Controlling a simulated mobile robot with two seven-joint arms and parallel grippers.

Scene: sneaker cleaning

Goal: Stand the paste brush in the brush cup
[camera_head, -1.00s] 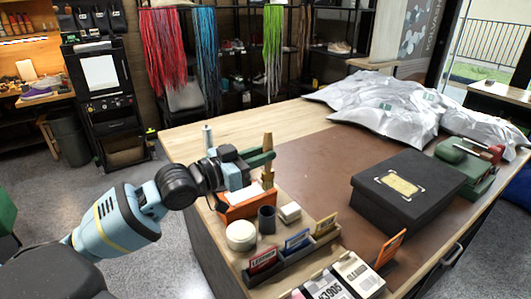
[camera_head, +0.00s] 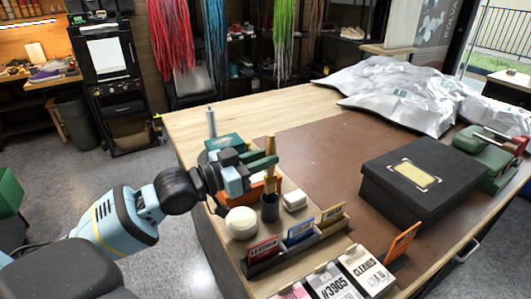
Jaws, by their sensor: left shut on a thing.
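My left gripper (camera_head: 268,162) is shut on the paste brush (camera_head: 270,145), which has a light wooden handle and stands about upright. The brush cup (camera_head: 270,209) is a small dark grey cylinder near the table's left edge. The brush is directly above the cup in the picture, and its lower end meets the cup's rim. I cannot tell whether the tip is inside the cup or just above or behind it. My right gripper is not in view.
A card rack (camera_head: 290,247) stands in front. An orange tray (camera_head: 255,190) is partly hidden behind the gripper. A black box (camera_head: 420,190) sits at the right. The brown mat's middle is clear.

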